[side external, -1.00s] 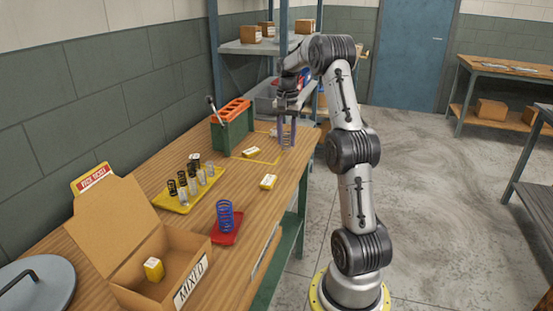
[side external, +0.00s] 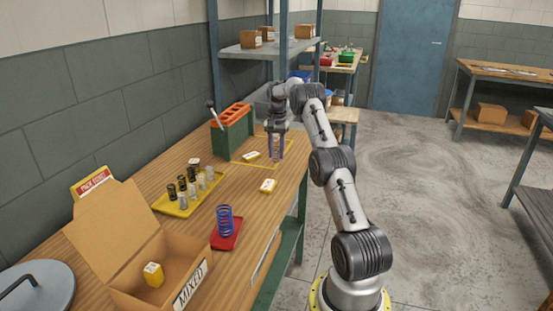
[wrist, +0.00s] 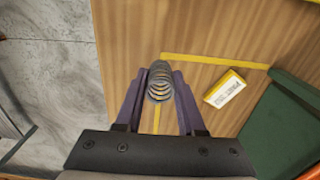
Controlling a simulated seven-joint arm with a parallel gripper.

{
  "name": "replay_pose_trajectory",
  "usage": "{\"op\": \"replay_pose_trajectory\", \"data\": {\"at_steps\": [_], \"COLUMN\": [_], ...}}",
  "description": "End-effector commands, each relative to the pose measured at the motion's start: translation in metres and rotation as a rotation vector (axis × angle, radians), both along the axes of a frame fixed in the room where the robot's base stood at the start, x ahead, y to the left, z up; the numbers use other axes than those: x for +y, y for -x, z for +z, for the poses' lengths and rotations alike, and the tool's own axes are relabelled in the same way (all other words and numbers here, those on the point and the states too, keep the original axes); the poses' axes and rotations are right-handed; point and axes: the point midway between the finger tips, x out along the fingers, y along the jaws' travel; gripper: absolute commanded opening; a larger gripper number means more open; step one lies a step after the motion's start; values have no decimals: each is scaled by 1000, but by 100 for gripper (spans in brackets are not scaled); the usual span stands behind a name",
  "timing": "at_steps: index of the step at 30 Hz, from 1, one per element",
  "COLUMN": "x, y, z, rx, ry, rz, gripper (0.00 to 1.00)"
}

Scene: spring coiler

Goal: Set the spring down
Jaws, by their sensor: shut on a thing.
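My gripper (side external: 276,157) is over the far end of the wooden bench, fingers pointing down. In the wrist view its two purple fingers (wrist: 160,92) are closed on a grey metal spring (wrist: 160,80), one on each side. The spring is seen nearly end-on, so it stands about upright in the grip. In the side view it shows faintly between the fingers. I cannot tell whether its lower end touches the bench. A yellow tape line (wrist: 215,61) runs on the bench close by; it also shows in the side view (side external: 240,164).
A green coiler with an orange top (side external: 233,132) stands left of my gripper. A yellow tray (side external: 184,208) holds several springs; a blue spring (side external: 225,220) stands on a red tray (side external: 228,241). An open carton (side external: 130,270) is nearest.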

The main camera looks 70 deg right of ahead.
Motion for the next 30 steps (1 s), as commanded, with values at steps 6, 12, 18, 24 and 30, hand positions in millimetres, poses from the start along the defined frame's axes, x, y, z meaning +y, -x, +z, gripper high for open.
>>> {"op": "replay_pose_trajectory", "data": {"at_steps": [6,12,18,24,30], "x": [2,1,1,1,1], "y": [1,1,1,1,1], "z": [-27,-27,-30,-30,-29], "rx": [-1,-1,-1,-1,-1], "ry": [-3,-2,-2,-2,-2], "rz": [2,2,2,2,2], "gripper": [0,0,45,68,68]}}
